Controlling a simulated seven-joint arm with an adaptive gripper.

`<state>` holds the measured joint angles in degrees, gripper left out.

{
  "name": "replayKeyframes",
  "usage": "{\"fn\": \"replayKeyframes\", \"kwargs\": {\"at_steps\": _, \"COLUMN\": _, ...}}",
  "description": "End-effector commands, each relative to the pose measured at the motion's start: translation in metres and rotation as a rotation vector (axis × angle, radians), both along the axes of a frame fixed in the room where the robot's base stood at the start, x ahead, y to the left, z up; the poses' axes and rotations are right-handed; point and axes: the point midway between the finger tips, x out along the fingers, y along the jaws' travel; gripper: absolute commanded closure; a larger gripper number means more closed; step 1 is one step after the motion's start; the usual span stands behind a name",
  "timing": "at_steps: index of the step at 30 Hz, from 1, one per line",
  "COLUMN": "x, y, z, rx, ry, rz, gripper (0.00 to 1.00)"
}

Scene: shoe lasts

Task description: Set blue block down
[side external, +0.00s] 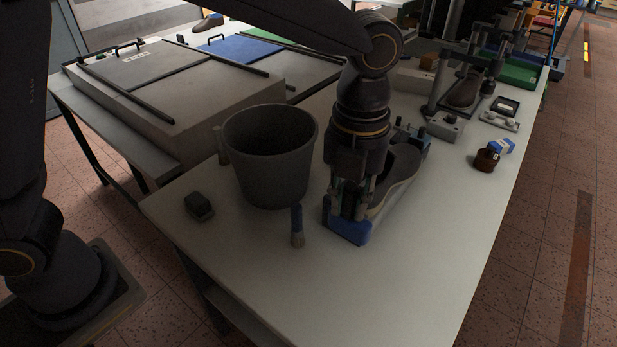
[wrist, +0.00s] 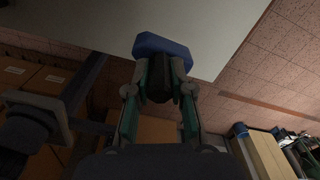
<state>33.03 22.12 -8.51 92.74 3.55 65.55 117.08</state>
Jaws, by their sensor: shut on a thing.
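The blue block (side external: 349,231) is in front of the shoe last (side external: 402,168) on the white table (side external: 420,262). My gripper (side external: 348,210) points down from above and is shut on the block. In the wrist view the blue block (wrist: 163,46) sits at the fingertips of my gripper (wrist: 160,72), with a dark shape between the fingers. The block is at or just above the table top; I cannot tell whether it touches. The gripper hides part of the block and of the shoe last.
A grey bucket (side external: 270,160) stands left of my gripper. A brown jar (side external: 486,159) and a blue-white box (side external: 501,147) are at right. The table's front right is clear.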

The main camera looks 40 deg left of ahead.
Motion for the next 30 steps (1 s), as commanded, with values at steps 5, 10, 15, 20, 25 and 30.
{"fn": "replayKeyframes", "kwargs": {"at_steps": 5, "x": 0.026, "y": -0.002, "z": -0.029, "rx": 0.003, "ry": 0.002, "rz": 0.031, "gripper": 1.0}}
{"fn": "replayKeyframes", "kwargs": {"at_steps": 10, "x": 0.044, "y": -0.011, "z": -0.048, "rx": 0.0, "ry": 0.0, "rz": 0.035, "gripper": 1.0}}
{"fn": "replayKeyframes", "kwargs": {"at_steps": 15, "x": 0.083, "y": -0.034, "z": -0.068, "rx": 0.0, "ry": -0.002, "rz": 0.035, "gripper": 1.0}}
{"fn": "replayKeyframes", "kwargs": {"at_steps": 20, "x": 0.112, "y": -0.051, "z": -0.091, "rx": 0.002, "ry": 0.001, "rz": 0.035, "gripper": 1.0}}
{"fn": "replayKeyframes", "kwargs": {"at_steps": 25, "x": 0.134, "y": -0.064, "z": -0.122, "rx": 0.0, "ry": -0.001, "rz": 0.034, "gripper": 1.0}}
{"fn": "replayKeyframes", "kwargs": {"at_steps": 30, "x": 0.143, "y": -0.069, "z": -0.131, "rx": -0.002, "ry": -0.003, "rz": 0.034, "gripper": 1.0}}
